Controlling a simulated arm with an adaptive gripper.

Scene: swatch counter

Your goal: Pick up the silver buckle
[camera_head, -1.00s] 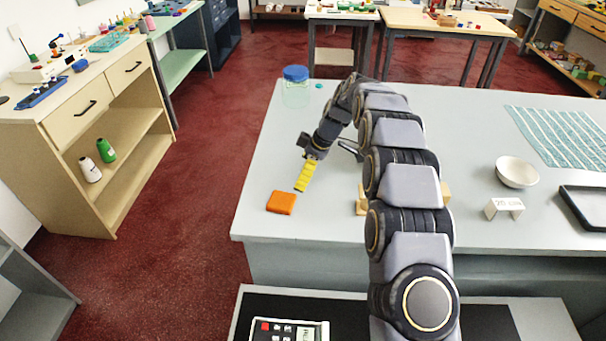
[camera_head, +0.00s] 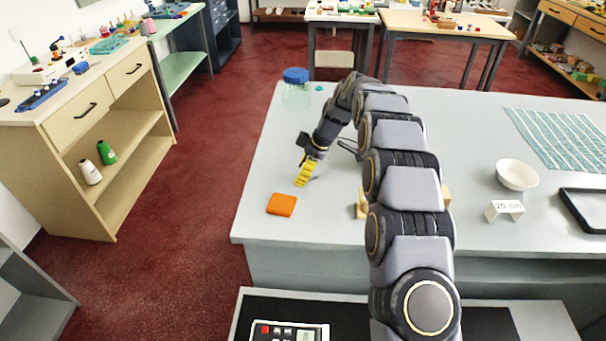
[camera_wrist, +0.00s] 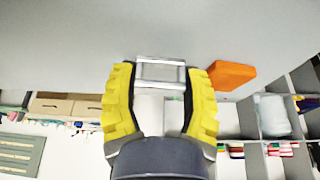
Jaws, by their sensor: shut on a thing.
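The silver buckle (camera_wrist: 161,71) is a small rectangular metal frame between my gripper's yellow fingertips in the wrist view. My gripper (camera_wrist: 160,80) is shut on it, with one finger at each side. In the head view my gripper (camera_head: 301,184) points down over the left part of the grey counter (camera_head: 262,165). The buckle cannot be made out there. I cannot tell whether it touches the counter.
An orange block (camera_head: 281,204) lies just in front of my gripper; it also shows in the wrist view (camera_wrist: 231,75). A blue-lidded jar (camera_head: 295,92) stands behind. A white bowl (camera_head: 517,175), a "20 cm" sign (camera_head: 505,210) and a dark tray (camera_head: 567,212) are at the right.

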